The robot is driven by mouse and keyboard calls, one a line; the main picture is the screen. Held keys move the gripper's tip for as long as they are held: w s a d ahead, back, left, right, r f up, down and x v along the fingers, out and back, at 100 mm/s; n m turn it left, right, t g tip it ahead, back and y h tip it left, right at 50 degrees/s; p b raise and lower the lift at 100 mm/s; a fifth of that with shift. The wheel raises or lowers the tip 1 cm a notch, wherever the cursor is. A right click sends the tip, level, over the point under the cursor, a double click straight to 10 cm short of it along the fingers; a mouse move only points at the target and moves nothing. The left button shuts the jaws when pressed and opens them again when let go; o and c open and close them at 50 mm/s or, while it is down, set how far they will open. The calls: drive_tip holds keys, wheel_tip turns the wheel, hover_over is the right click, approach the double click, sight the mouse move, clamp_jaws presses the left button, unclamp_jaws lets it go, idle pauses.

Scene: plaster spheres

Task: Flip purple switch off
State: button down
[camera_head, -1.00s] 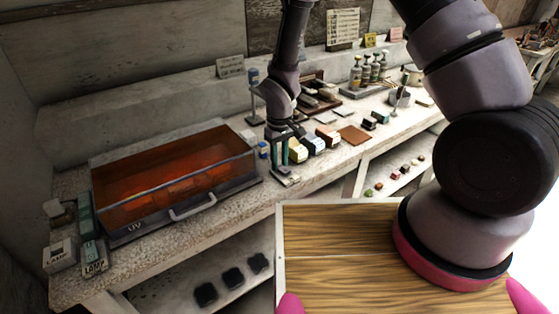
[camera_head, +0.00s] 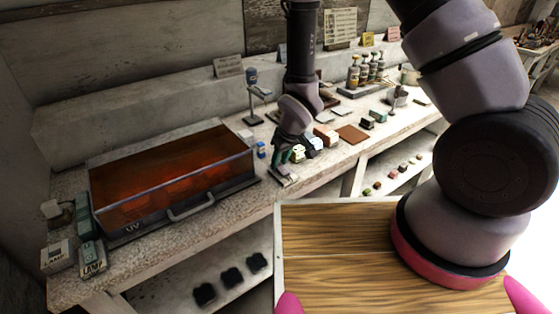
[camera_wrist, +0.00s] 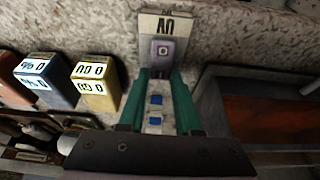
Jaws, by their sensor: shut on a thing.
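In the wrist view the purple switch (camera_wrist: 163,49) is a small greyish-purple block with a light square mark. It sits on a pale plate (camera_wrist: 181,24) lettered UV, upside down in this view. In the head view the plate (camera_head: 287,181) lies at the bench's front edge, just right of the UV box; the switch is hidden there by my gripper. My gripper (camera_wrist: 162,73) has green fingers whose tips are at the switch's two sides, shut on it. In the head view my gripper (camera_head: 286,165) is low over the plate, with the wrist tilted.
The orange-lidded UV box (camera_head: 170,175) stands close left of my gripper. Blue-and-white items (camera_wrist: 155,107) show between the fingers.

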drive_tip(key=c, duration=0.6)
unclamp_jaws()
drive_tip(key=v, duration=1)
drive_tip(key=shift+s+r, duration=0.2)
drive_tip(key=shift+r, duration=0.2)
drive_tip(key=shift+d, duration=0.1)
